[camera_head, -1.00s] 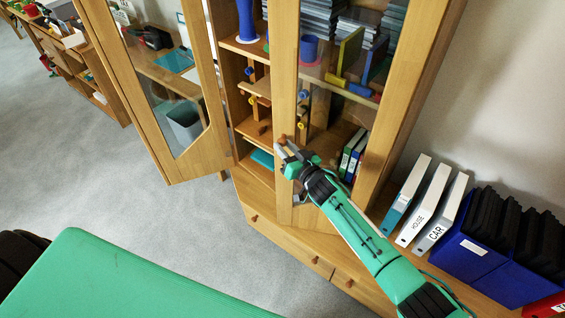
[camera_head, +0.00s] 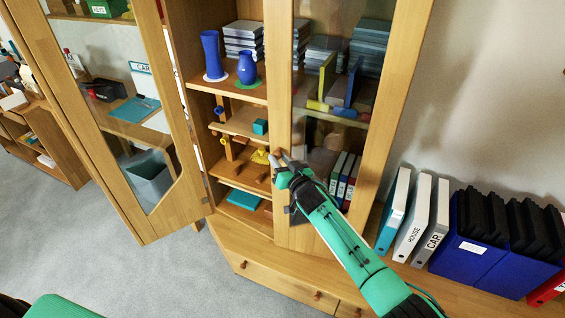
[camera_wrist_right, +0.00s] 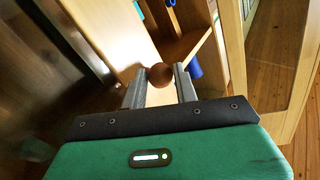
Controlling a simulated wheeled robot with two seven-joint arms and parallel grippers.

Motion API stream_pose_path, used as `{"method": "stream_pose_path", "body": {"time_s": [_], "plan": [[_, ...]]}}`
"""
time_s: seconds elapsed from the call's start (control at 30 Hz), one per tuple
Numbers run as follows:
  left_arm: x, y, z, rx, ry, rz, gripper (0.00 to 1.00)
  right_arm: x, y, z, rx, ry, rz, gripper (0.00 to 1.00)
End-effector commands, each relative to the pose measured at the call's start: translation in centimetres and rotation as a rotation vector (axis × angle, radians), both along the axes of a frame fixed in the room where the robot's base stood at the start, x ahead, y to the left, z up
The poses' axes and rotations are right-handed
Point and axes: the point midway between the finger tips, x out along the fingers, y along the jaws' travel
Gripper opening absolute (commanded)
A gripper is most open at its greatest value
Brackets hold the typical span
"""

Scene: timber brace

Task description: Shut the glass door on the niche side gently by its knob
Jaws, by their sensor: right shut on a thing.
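The right glass door (camera_head: 282,100) of the wooden cabinet has a light wood frame and a clear pane with shelves showing through. Its round brown knob (camera_wrist_right: 160,75) sits on the door's left upright. My right gripper (camera_head: 280,160) is at this upright, shut on the knob. In the right wrist view the knob shows between the two grey fingertips. The fingers hide part of it in the head view. How far this door stands from its frame is hard to tell. My left gripper is not in view.
The left glass door (camera_head: 188,205) stands wide open toward the room. Between the doors are open shelves with blue vases (camera_head: 247,68) and small blocks. Binders (camera_head: 412,220) and a blue file box (camera_head: 470,240) stand on the ledge at right. Grey floor (camera_head: 150,275) is clear in front.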

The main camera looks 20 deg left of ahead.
Motion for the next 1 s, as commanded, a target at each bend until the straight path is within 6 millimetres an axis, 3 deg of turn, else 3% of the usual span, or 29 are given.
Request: {"method": "stream_pose_path", "body": {"time_s": [0.03,0.13,0.17,0.27,1.0], "plan": [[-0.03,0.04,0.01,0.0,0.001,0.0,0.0,-0.73,1.49,1.04,0.013,-0.013,0.022,0.0],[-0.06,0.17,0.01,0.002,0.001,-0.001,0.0,-0.71,1.5,1.11,0.013,-0.015,0.023,0.0],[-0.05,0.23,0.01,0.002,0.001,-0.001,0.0,-0.71,1.5,1.14,0.013,-0.015,0.023,0.32],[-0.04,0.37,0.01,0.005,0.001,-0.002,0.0,-0.68,1.5,1.21,0.014,-0.015,0.022,0.51],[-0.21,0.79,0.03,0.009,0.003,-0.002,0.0,-0.66,1.27,1.33,0.015,-0.015,0.02,0.52]]}}
